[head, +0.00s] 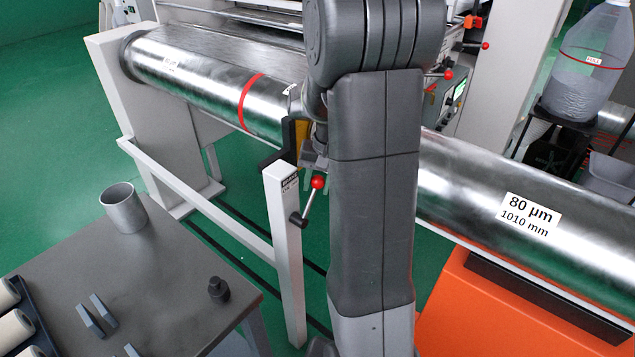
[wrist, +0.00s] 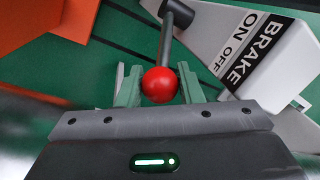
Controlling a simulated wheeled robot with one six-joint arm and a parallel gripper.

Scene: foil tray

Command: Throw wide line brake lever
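In the wrist view the red knob (wrist: 160,85) sits in line with the gap between my gripper's (wrist: 160,92) two pale green fingers, with a finger on each side. The fingers stand apart and I see no firm grip on the knob. The rod runs up from the knob to a dark pivot (wrist: 177,14). A label reading BRAKE, ON, OFF (wrist: 252,50) is on the post. In the head view my arm hides part of the gripper.
Other red-knobbed levers (head: 448,75) are farther back. A dark table (head: 150,270) with a metal cup (head: 123,208) stands left.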

